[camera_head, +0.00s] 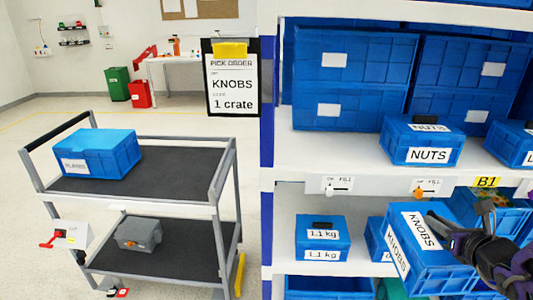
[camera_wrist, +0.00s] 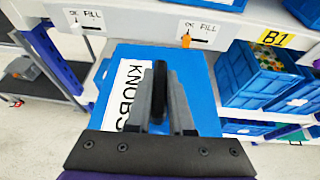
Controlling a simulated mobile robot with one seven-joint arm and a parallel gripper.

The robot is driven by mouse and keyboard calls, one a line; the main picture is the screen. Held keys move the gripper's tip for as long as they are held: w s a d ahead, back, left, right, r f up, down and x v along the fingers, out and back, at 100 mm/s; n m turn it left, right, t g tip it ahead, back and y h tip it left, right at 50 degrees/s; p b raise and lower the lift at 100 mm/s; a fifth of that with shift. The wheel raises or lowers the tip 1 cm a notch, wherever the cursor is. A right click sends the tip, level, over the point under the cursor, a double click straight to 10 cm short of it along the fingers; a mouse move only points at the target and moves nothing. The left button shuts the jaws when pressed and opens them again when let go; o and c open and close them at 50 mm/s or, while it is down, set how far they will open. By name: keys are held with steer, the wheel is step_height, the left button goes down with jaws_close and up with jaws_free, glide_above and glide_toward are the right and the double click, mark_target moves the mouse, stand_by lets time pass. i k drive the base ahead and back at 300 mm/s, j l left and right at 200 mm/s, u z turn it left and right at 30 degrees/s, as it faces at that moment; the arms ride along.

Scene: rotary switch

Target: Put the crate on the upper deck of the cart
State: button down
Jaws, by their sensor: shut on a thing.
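A blue crate labelled KNOBS (camera_head: 415,255) is at the lower shelf's front on the right, tilted in the head view. My gripper (camera_head: 458,230) is shut on the dark handle on its lid. The wrist view shows the crate (camera_wrist: 115,65) below the fingers (camera_wrist: 160,105), its label partly covered by them. Whether it touches the shelf I cannot tell. The cart (camera_head: 228,165) stands at the left. Its black upper deck (camera_head: 180,172) carries another blue crate (camera_head: 95,155) at the left end; the middle and right of the deck are bare.
A shelf rack (camera_head: 300,150) holds a NUTS crate (camera_head: 420,142) above and a 1.1 kg crate (camera_head: 322,238) left of the held crate. An open blue crate (camera_wrist: 258,75) stands close on the right. A grey box (camera_head: 138,233) sits on the cart's lower deck. A pick order sign (camera_head: 231,80) reads KNOBS, 1 crate.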

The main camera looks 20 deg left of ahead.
mark_target(182, 174)
steer(key=k+j, duration=0.1)
steer(key=j, duration=2.35)
steer(key=i+j+u, duration=0.1)
steer(key=j, duration=0.2)
steer(key=i+j, duration=0.55)
